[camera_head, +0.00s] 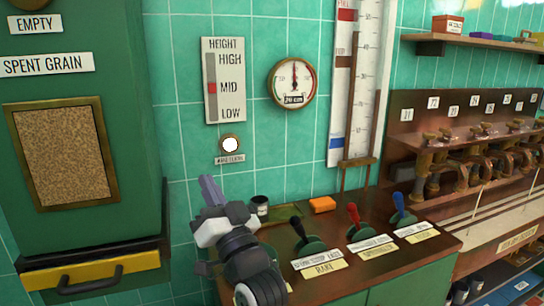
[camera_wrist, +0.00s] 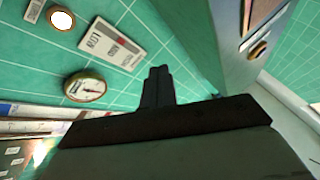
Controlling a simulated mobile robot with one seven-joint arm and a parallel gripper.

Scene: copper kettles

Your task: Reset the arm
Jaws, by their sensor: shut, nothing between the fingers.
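My gripper (camera_head: 211,192) is in front of the green tiled wall, above the left end of the brown counter. Its fingers point up and are together, with nothing between them. In the wrist view the shut fingers (camera_wrist: 158,88) show dark against the tiles. My arm comes up from the lower edge of the head view. A round white button (camera_head: 231,144) is on the wall just above and right of the fingertips; it also shows in the wrist view (camera_wrist: 61,18). The gripper looks apart from it, though the depth is hard to tell.
The counter (camera_head: 420,240) carries black (camera_head: 298,228), red (camera_head: 353,214) and blue (camera_head: 399,201) levers, an orange block (camera_head: 322,204) and a dark cup (camera_head: 260,206). A height sign (camera_head: 224,80) and a dial (camera_head: 292,83) hang above. A green cabinet (camera_head: 140,90) stands left.

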